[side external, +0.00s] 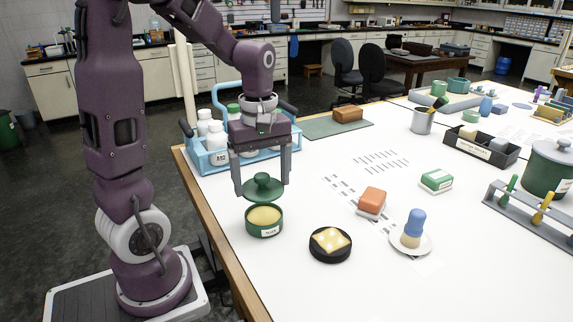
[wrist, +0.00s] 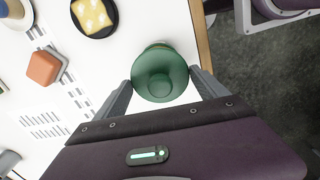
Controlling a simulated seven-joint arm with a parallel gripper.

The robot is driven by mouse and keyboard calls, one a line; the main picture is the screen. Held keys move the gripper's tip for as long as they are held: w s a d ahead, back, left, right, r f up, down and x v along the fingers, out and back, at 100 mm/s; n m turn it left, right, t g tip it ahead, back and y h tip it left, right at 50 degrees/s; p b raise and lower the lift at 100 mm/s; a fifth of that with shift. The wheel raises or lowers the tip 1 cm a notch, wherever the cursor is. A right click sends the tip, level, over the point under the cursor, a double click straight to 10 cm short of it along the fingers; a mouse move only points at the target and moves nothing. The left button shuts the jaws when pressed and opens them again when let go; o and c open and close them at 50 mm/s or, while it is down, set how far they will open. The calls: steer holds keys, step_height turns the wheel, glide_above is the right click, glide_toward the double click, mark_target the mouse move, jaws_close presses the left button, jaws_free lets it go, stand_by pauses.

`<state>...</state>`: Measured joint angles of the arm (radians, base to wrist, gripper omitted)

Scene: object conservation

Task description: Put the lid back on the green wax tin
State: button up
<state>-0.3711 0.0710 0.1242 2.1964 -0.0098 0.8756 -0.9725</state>
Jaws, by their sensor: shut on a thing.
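The green wax tin (side external: 264,228) stands open on the white table near its left edge, with pale yellow wax showing inside and a white label on its front. My gripper (side external: 262,192) is shut on the green lid (side external: 263,186), a disc with a round knob on top. It holds the lid level a little above the tin, apart from it. In the wrist view the lid (wrist: 160,74) sits between the fingertips (wrist: 160,92) and hides most of the tin. A sliver of the tin shows behind the lid's upper edge.
A black round dish with a yellow block (side external: 330,243) stands right of the tin. An orange block (side external: 372,199), a blue-topped piece on a saucer (side external: 412,230) and a green-white block (side external: 436,181) lie farther right. A blue bottle caddy (side external: 215,158) stands behind my gripper.

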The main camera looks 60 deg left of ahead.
steer(key=shift+f, duration=2.6)
steer(key=shift+f, duration=0.2)
steer(key=o, duration=1.3)
steer(key=shift+c, duration=0.2)
steer(key=shift+r, duration=3.05)
steer(key=shift+c, duration=0.2)
